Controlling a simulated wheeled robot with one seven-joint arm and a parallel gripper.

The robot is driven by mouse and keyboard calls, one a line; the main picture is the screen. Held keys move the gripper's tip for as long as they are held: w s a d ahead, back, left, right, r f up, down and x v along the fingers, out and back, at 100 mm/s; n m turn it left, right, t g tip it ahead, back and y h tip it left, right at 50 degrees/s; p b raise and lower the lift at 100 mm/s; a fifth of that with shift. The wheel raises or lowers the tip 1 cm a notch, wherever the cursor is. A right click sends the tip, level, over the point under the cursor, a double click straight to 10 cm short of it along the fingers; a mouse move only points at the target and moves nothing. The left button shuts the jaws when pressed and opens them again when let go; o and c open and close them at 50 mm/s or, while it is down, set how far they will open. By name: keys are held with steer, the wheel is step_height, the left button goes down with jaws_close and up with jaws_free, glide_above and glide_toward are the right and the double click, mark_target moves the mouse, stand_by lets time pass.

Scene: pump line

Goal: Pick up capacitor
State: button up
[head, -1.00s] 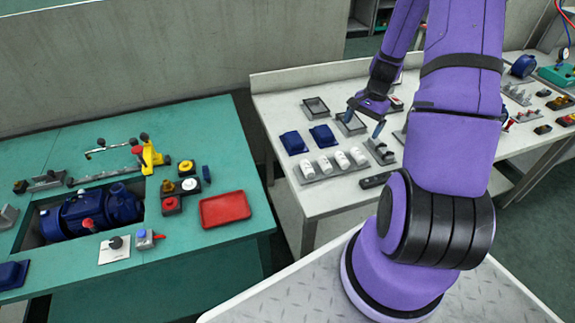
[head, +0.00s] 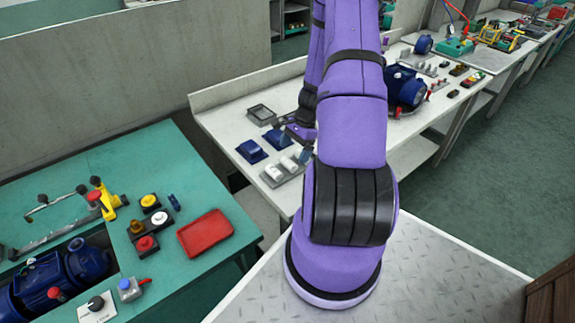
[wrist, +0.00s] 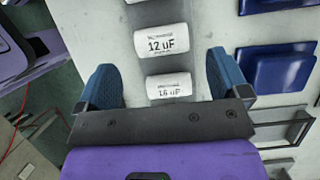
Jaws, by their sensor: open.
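In the wrist view, the "12 uF" capacitor (wrist: 162,42) lies ahead, near the line between my fingertips. A second capacitor, its label reading about "16 uF" (wrist: 169,86), is closer to the palm, between the blue fingers. Part of another shows at the top edge. My gripper (wrist: 160,60) is open, with a finger on either side of the row and no visible contact. In the head view, two capacitors (head: 275,173) show at the front of the white bench; my gripper (head: 297,148) and arm hide the others.
Blue covers (head: 251,151) and a grey open tray (head: 262,114) sit left of and behind the capacitors. A blue motor (head: 405,88) stands farther right on the bench. The green table at left holds a red tray (head: 205,233), switches and another blue motor.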

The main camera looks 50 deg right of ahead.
mark_target(289, 161)
steer(key=shift+x, duration=2.6)
steer(key=shift+w+a, duration=0.1)
steer(key=shift+w, duration=0.05)
steer(key=c, duration=0.9)
